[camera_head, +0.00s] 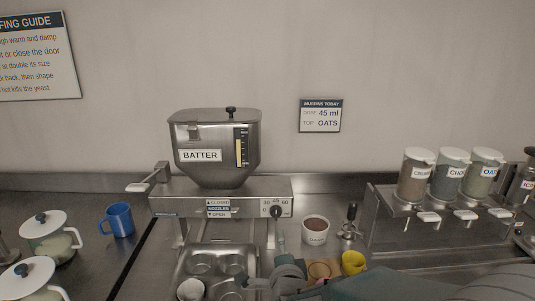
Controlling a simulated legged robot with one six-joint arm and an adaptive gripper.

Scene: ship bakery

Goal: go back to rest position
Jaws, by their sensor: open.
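My arm (370,287) reaches in from the lower right, in front of the batter dispenser (217,140). My gripper (263,264) is at its end, low by the right side of the metal muffin tin (215,254). It is open, and I see nothing held in it. Its fingers are small and partly hidden by the wrist. The dispenser's dial (276,211) is just above the gripper; I cannot tell whether they touch. The tin lies under the dispenser, and a white paper cup (190,289) is at its lower left.
A tub of brown filling (315,230), a metal tool (349,222) and a yellow cup (353,262) stand close to my arm. Labelled topping jars (417,175) sit on a rack at right. A blue mug (118,220) and lidded white pots (48,237) are left.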

